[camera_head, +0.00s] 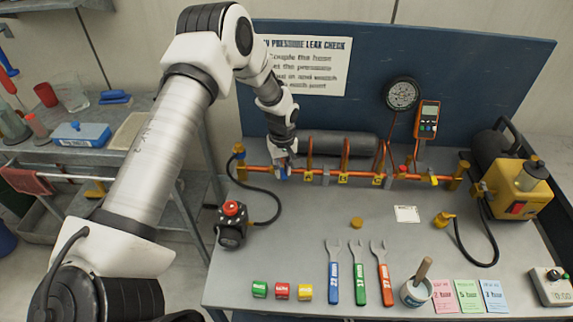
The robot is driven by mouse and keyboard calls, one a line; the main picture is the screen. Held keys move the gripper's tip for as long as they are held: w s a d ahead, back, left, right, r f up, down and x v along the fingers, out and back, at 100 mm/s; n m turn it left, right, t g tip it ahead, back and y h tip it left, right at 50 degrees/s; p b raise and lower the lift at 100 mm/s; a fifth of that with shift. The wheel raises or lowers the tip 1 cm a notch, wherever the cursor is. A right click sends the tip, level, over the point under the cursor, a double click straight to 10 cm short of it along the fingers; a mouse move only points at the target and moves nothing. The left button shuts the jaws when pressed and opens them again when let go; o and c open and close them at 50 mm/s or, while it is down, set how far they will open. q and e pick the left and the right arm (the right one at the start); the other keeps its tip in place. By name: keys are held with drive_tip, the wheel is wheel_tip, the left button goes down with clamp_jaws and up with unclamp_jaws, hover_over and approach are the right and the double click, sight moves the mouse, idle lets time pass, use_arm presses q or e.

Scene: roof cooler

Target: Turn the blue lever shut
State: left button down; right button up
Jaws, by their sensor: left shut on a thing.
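A copper pipe run (325,175) with brass ends stands along the back of the grey bench. My left gripper (284,166) reaches down from above to the left part of the pipe and is shut on the blue lever (282,175). Only a small blue patch of the lever shows beneath the fingers; the rest is hidden, so I cannot tell its angle. My right gripper is not in view.
Vertical copper tubes (309,150) rise right of my gripper. A gauge (401,94) and orange meter (427,119) are on the blue back panel. Wrenches (359,272) lie in front. A black device (232,225) with a hose stands front left. The middle bench is mostly clear.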

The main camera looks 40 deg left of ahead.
use_arm(q)
drive_tip(key=shift+s+a+f+m+p, duration=0.1)
drive_tip(key=shift+s+a+m, duration=0.2)
drive_tip(key=shift+m, duration=0.45)
drive_tip(key=shift+s+a+f+m+p, duration=0.1)
drive_tip(key=shift+s+m, duration=0.3)
drive_tip(key=shift+m, duration=0.3)
drive_tip(key=shift+s+a+f+m+p, duration=0.1)
drive_tip(key=shift+s+a+m, duration=0.2)
drive_tip(key=shift+m, duration=0.45)
drive_tip(key=c, duration=1.1)
unclamp_jaws()
drive_tip(key=shift+w, duration=0.2)
drive_tip(key=shift+r, duration=0.15)
wheel_tip(320, 180, up, 12)
drive_tip(key=shift+f, duration=0.1)
